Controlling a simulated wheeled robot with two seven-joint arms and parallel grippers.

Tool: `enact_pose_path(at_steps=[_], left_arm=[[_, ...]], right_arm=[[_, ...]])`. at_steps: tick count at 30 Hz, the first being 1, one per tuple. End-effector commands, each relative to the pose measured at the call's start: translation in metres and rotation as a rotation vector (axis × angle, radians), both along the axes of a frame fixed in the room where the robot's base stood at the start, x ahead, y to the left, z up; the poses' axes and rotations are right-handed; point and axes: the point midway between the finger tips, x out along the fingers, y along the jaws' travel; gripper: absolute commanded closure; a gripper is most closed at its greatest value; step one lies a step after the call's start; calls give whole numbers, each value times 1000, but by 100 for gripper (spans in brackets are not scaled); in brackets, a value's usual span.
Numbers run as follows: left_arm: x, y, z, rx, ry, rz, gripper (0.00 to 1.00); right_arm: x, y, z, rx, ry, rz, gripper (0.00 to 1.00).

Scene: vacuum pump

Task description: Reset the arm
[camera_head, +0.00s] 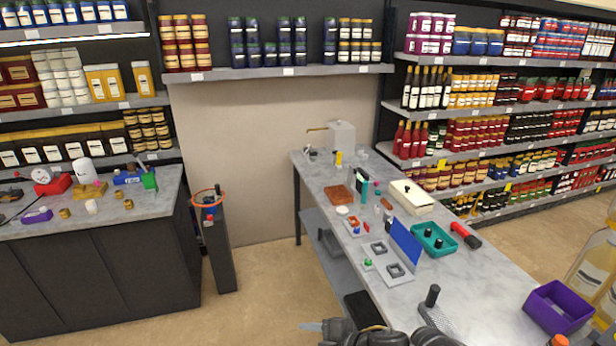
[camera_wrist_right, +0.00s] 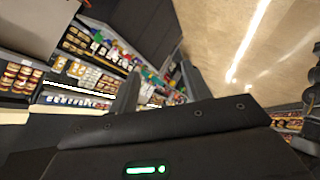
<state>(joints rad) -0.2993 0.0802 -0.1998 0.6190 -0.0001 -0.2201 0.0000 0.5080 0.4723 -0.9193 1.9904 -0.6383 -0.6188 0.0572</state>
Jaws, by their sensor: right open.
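In the right wrist view my right gripper (camera_wrist_right: 158,90) is open, with two dark fingers standing apart and nothing between them. Dark jointed arm parts (camera_head: 375,336) of mine show at the bottom edge of the head view, beside the near end of the grey worktable (camera_head: 475,300). They are cut off by the frame, and I cannot tell which arm they belong to. I cannot make out my left gripper in the head view.
The table holds a teal tray (camera_head: 450,251), a blue panel (camera_head: 405,243), a purple bin (camera_head: 557,308), a red-and-black tool (camera_head: 465,235) and small parts. A cluttered dark counter (camera_head: 95,260) stands left. Stocked shelves line the back.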

Motion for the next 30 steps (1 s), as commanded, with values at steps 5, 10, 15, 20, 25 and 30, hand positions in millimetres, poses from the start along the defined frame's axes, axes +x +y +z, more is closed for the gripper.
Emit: enact_pose_path(at_steps=[5,10,15,20,25,30], left_arm=[[0,0,0,0,0,0,49],[1,-1,0,0,-1,0,49],[1,-1,0,-1,-2,0,49],[0,-1,0,-1,-1,0,49],[0,-1,0,-1,-1,0,49],[1,-1,-8,-1,-2,0,49]], right_arm=[[-20,-26,0,151,159,-406,52],[-58,-100,-28,189,396,-834,52],[-111,-163,-57,161,596,-1134,52],[-157,-200,-73,123,731,-1315,52],[-205,-230,-83,83,852,-1469,52],[-220,-241,-119,51,913,-1537,52]])
